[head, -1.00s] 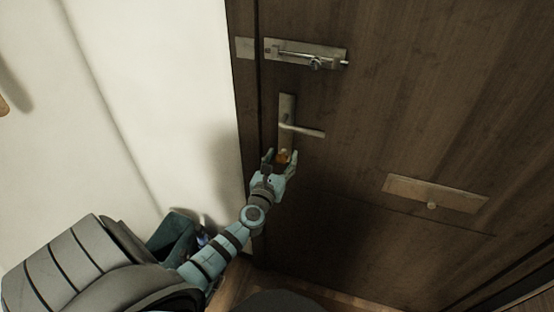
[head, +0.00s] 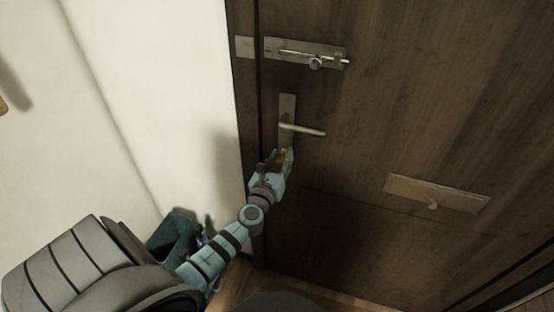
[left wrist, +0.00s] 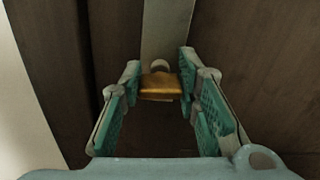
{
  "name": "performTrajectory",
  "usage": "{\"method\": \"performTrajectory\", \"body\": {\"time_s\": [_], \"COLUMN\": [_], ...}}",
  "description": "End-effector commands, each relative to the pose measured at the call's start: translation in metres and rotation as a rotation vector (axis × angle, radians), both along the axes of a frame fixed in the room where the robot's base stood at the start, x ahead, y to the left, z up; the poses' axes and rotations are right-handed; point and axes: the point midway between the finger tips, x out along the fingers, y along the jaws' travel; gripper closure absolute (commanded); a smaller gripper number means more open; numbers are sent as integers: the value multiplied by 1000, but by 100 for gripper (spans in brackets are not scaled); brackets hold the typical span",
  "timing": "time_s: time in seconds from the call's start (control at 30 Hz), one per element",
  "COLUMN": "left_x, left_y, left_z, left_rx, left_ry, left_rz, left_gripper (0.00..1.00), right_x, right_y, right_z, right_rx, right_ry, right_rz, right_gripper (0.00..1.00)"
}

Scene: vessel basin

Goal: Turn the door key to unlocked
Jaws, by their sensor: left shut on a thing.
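The door (head: 400,110) is dark wood and looks closed. A metal plate (head: 287,106) with a lever handle (head: 303,130) is mounted near its left edge. An orange-brass key (head: 281,156) sits at the plate's lower end, below the handle. In the left wrist view the key (left wrist: 160,86) lies flat and wide between the fingertips, with a round metal lock cylinder behind it. My left gripper (head: 284,158) is shut on the key, its fingers at the key's two sides, and partly hides it in the head view. My right gripper is not in view.
A slide bolt (head: 305,53) is fixed on the door above the handle. A letter plate (head: 436,193) with a small knob is at the lower right. A white wall (head: 165,90) stands close on the left. A dark teal bin (head: 172,238) stands below, beside my left arm.

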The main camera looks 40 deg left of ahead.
Motion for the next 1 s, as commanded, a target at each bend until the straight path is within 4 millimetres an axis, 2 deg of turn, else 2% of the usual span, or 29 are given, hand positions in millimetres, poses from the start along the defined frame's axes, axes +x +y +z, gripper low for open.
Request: {"method": "performTrajectory", "body": {"time_s": [1.0], "left_x": [1], "left_y": [-3], "left_z": [-6], "left_rx": [-885], "left_ry": [-303], "left_rz": [-7], "left_gripper": [98], "right_x": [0], "right_y": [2], "right_z": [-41], "right_rx": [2], "right_ry": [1], "right_rz": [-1], "right_gripper": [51]}}
